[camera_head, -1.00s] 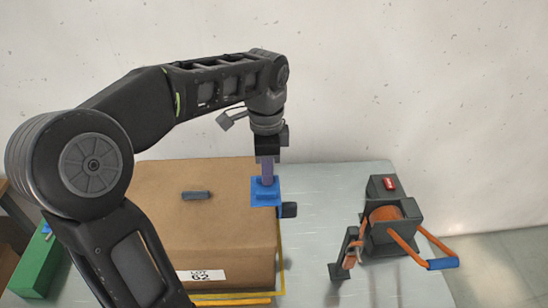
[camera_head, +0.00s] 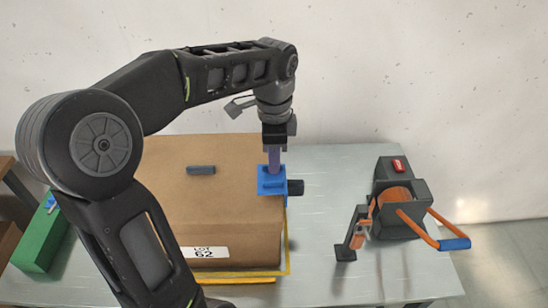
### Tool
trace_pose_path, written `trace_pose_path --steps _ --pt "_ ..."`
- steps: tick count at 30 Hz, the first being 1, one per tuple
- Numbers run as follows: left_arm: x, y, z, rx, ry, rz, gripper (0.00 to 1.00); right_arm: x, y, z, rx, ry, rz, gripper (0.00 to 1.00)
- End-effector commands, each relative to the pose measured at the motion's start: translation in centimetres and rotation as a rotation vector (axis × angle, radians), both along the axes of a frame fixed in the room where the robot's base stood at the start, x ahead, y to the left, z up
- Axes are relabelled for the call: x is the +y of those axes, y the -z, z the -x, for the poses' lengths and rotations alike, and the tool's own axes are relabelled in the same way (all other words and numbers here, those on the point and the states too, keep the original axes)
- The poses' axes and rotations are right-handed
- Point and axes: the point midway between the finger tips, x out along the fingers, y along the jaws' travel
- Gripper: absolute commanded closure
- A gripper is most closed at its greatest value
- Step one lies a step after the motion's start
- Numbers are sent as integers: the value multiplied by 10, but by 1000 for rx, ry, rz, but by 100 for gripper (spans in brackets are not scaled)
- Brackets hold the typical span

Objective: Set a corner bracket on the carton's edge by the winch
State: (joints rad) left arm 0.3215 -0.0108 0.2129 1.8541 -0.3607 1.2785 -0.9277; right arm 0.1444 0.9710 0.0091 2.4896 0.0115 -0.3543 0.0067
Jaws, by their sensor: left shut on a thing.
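The brown carton (camera_head: 225,215) stands on the table, with a white "LOT 62" label on its front. My left gripper (camera_head: 275,150) points down over the carton's right edge, the side facing the winch. It is shut on the purple upright part of a blue corner bracket (camera_head: 270,184). The bracket is at that top edge; whether it touches the carton is hard to tell. The winch (camera_head: 402,208), dark with an orange drum and a blue-gripped handle, stands to the right. My right gripper is not in view.
A small dark block (camera_head: 201,170) lies on the carton's top. A yellow strap (camera_head: 287,255) runs along the carton's right side and front. A green box (camera_head: 42,238) stands at the left.

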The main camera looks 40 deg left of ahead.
Motion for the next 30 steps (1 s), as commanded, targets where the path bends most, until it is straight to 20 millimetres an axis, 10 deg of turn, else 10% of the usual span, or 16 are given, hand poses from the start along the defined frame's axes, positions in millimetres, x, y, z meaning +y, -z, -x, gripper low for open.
trace_pose_path --steps 12,30 --pt "0 40 0 1 1 -1 100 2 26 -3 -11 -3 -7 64" --pt "0 44 0 0 0 0 100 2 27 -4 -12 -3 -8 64"
